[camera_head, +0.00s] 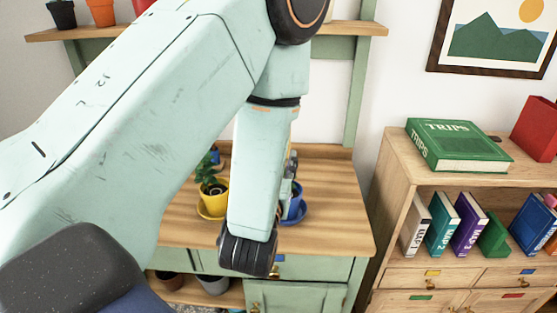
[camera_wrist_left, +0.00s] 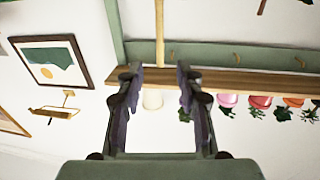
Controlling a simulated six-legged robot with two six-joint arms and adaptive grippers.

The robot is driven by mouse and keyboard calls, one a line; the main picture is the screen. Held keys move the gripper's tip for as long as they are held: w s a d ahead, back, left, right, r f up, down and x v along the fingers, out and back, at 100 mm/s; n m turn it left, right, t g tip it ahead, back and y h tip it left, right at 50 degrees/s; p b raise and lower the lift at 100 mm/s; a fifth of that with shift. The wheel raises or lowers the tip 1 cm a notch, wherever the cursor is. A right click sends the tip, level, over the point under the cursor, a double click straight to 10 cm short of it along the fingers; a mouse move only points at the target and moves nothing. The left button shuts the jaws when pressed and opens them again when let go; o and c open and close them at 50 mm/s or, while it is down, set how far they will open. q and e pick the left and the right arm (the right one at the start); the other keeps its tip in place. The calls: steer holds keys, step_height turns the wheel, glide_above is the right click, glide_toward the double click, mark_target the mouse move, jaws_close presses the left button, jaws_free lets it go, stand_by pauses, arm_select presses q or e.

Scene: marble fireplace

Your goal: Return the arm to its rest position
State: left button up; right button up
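My left arm (camera_head: 130,110) comes in from the left, large and close in the head view. It bends near the top and a pale green link (camera_head: 260,170) hangs down in front of the green bench. The left gripper's fingers cannot be made out clearly in the head view. In the left wrist view, my left gripper (camera_wrist_left: 158,82) has its two dark fingers apart with nothing held between them. That view is upside down. My right gripper is in neither view.
Behind the arm are a wooden bench top (camera_head: 335,205) with a yellow pot (camera_head: 215,195) and a blue pot (camera_head: 296,205). A bookcase (camera_head: 390,160) with books stands at right. A wall shelf (camera_head: 350,28) runs above; several pots line it in the wrist view.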

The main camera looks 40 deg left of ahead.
arm_select(q)
steer(key=shift+f, duration=0.1)
stand_by(0.3)
steer(key=s+d+f+m+g+h+b, duration=0.1)
steer(key=s+d+f+g+h, duration=0.25)
steer(key=f, duration=0.65)
steer(key=s+d+f+m+g+h, duration=0.2)
steer(key=s+f+g, duration=0.3)
steer(key=f, duration=0.5)
steer(key=s+d+f+g+h+b, duration=0.1)
steer(key=s+f+g, duration=0.3)
steer(key=s+f, duration=0.3)
steer(key=s+d+f+m+g+h+b, duration=0.1)
steer(key=s+f+g, duration=0.3)
steer(key=s, duration=0.9)
step_height(320, 180, down, 3)
steer(key=shift+s+d+r, duration=0.1)
steer(key=shift+s+d, duration=0.15)
steer(key=shift+d, duration=0.15)
steer(key=shift+s+a, duration=0.15)
